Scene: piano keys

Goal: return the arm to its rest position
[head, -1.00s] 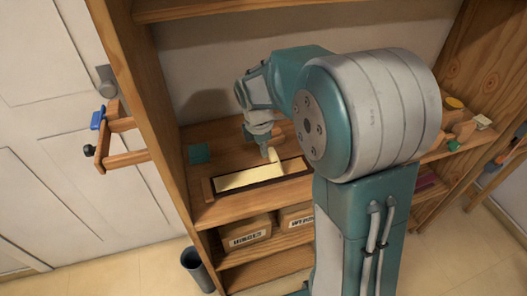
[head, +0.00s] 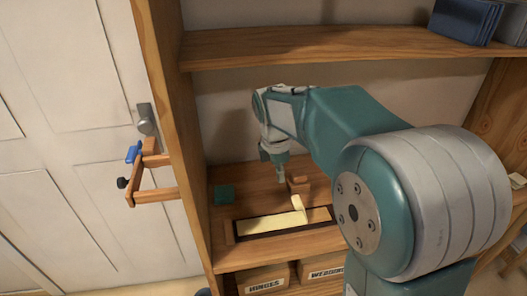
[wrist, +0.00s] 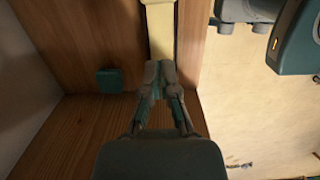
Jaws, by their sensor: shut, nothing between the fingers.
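My gripper (head: 281,179) hangs above the wooden shelf, just behind and above the piano keys (head: 265,224), with a visible gap to them. The keys are a pale cream strip in a dark frame, with one upright cream piece (head: 298,205) near the right end. In the wrist view my gripper (wrist: 161,68) has its fingers drawn together and holds nothing. The cream strip (wrist: 160,32) shows beyond the fingertips there. My arm is bent, reaching from the right foreground into the shelf bay.
A wooden block (head: 299,185) sits behind the keys. The upper shelf (head: 330,46) spans above my arm. Labelled boxes (head: 263,279) are below.

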